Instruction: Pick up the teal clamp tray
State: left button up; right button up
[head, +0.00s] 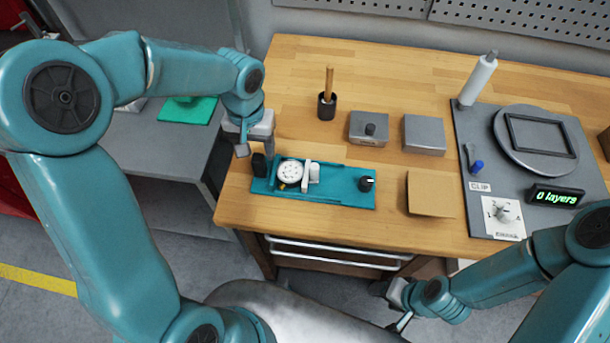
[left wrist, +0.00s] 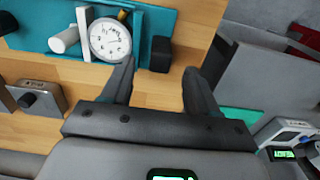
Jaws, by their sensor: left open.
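The teal clamp tray (head: 340,188) lies flat near the front left edge of the wooden workbench. It carries a white dial gauge (head: 290,173), a white upright bracket, a black knob at its right end and a black block at its left end. In the left wrist view the tray (left wrist: 160,22) is at the upper left, with the dial gauge (left wrist: 110,40) and black block (left wrist: 161,54) near the fingers. My left gripper (head: 246,148) is open and empty, above the tray's left end. My right gripper (head: 402,312) is low in front of the bench; its jaws are unclear.
Two grey boxes (head: 424,134), a black cup (head: 327,106) with a wooden stick and a tan square (head: 429,194) are on the bench. A grey station (head: 465,140) with a round plate stands right. A grey side table (head: 150,150) with a green mat is left, beyond a gap.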

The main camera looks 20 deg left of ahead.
aim_at(257, 157)
pick_arm(q)
jog(key=shift+s+f, duration=0.15)
jog(key=shift+f, duration=0.3)
jog(key=f, duration=0.1)
jog(key=f+p, duration=0.1)
jog(key=f, duration=0.2)
jog(key=shift+w+f, duration=0.2)
jog(key=shift+w, duration=0.1)
jog(key=shift+s, duration=0.2)
jog(key=shift+w, duration=0.15)
grip_shut()
jog(key=shift+r, duration=0.1)
